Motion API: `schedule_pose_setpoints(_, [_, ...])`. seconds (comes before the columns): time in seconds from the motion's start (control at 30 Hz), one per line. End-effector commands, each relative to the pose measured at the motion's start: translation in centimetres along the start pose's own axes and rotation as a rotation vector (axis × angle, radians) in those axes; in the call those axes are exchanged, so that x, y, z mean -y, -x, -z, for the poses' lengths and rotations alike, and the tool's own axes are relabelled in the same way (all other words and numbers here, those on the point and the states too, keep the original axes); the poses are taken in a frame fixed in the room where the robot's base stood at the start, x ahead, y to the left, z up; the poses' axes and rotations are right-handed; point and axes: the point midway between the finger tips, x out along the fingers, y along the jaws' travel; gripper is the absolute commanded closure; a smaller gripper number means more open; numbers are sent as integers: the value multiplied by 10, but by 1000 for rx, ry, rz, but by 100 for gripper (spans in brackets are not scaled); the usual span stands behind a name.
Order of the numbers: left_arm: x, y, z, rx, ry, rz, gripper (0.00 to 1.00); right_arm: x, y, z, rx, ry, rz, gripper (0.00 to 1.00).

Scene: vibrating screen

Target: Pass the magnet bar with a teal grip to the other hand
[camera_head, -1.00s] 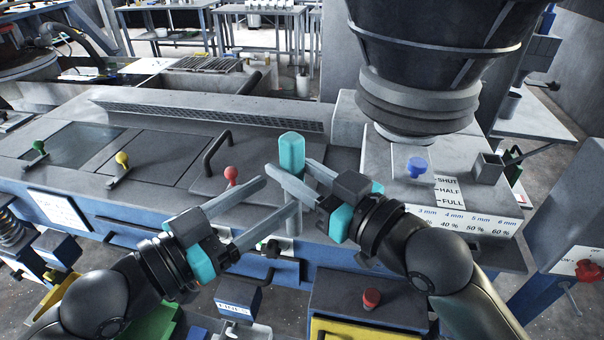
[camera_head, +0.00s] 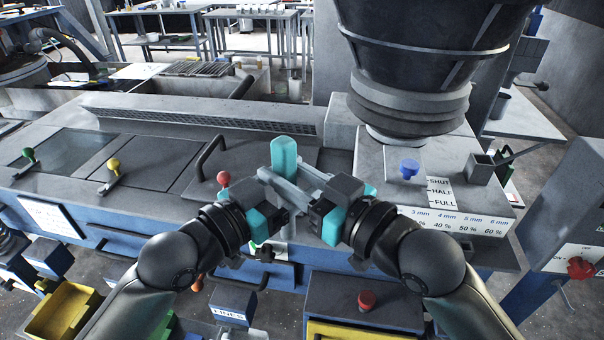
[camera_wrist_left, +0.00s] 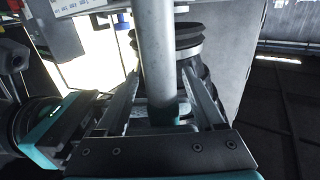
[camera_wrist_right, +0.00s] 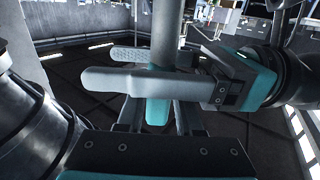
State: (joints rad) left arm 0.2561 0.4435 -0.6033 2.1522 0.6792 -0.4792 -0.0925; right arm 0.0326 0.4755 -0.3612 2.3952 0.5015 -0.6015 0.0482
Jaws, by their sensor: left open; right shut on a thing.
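The magnet bar stands upright, with its teal grip (camera_head: 284,155) at the top in the head view and its grey shaft below. My right gripper (camera_head: 281,172) is shut on the bar just under the top of the grip. My left gripper (camera_head: 288,195) is open, its fingers on either side of the bar, close to the right fingers. In the left wrist view the grey shaft (camera_wrist_left: 156,50) runs between the spread fingers. In the right wrist view the teal grip (camera_wrist_right: 157,108) shows behind a left finger (camera_wrist_right: 140,80). The overlapping fingers hide part of the bar.
Below stands the screen deck (camera_head: 150,150) with a red knob (camera_head: 223,178), a yellow knob (camera_head: 113,165) and a green knob (camera_head: 29,154). A black hopper (camera_head: 425,60) hangs at the right, above a blue knob (camera_head: 409,169). A red button (camera_head: 366,299) is at the front.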

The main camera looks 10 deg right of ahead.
Motion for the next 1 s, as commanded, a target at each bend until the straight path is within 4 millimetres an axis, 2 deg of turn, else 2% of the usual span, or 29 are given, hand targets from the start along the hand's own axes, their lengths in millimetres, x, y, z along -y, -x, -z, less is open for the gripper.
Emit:
schedule_pose_setpoints(0.07, [0,0,0,0,0,0,30,0,0,1,-4,1,0,100])
schedule_pose_setpoints(0.7, [-2,0,0,-1,2,-4,100,0,0,1,-4,1,0,100])
schedule_pose_setpoints(1.0, [-4,0,0,-1,4,-8,100,0,0,1,-4,1,-1,100])
